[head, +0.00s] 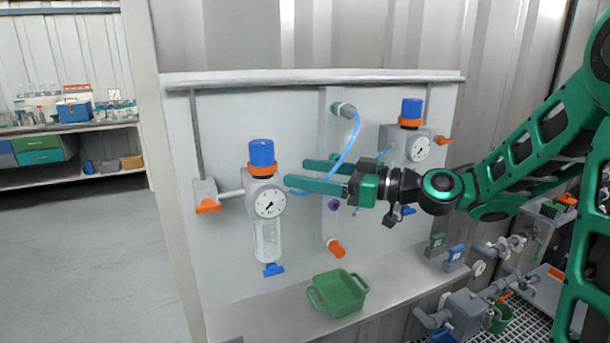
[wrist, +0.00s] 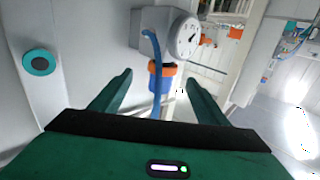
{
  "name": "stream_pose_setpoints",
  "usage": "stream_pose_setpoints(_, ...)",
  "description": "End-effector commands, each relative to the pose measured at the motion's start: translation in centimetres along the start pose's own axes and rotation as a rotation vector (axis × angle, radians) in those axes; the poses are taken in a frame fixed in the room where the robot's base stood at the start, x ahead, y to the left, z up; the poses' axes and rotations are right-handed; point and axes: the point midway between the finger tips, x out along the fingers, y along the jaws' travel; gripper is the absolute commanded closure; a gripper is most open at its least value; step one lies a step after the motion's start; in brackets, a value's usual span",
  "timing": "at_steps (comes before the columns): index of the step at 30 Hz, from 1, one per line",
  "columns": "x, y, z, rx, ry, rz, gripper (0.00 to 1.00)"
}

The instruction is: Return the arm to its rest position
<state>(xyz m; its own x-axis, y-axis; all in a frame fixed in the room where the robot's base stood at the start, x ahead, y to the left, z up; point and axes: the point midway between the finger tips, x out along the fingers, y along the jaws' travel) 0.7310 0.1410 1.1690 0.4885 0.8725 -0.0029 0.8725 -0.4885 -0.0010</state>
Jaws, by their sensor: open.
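My gripper (head: 308,174) is green with a dark wrist and reaches in from the right in the head view. Its two fingers point left toward the left vessel and are spread apart, with nothing held between them. In the wrist view the fingers (wrist: 160,92) also stand apart. The left vessel (head: 268,203) has a blue cap, an orange ring, a round gauge and a clear lower bowl. The fingertips look close to its right side in the picture; I cannot tell whether they touch. My arm partly hides the right vessel (head: 412,140).
A panel carries a blue hose (head: 349,143), an orange-tipped fitting (head: 337,248) and an orange valve handle (head: 207,206). A green tray (head: 338,292) sits on the ledge below. Pipes and valves (head: 465,310) crowd the lower right. Open floor (head: 85,240) lies left.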

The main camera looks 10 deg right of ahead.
Motion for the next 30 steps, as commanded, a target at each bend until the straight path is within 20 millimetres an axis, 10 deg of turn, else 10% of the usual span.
stream_pose_setpoints(5,-0.2,-0.3,1.9,0.008,-0.083,0.006,0.31)
stream_pose_setpoints(11,-4.8,-0.1,10.1,0.103,-0.465,0.108,0.31)
stream_pose_setpoints(18,-18.2,0.0,17.6,0.392,-0.913,0.435,0.31)
stream_pose_setpoints(30,-39.3,-8.6,19.7,1.067,-1.186,1.088,0.31)
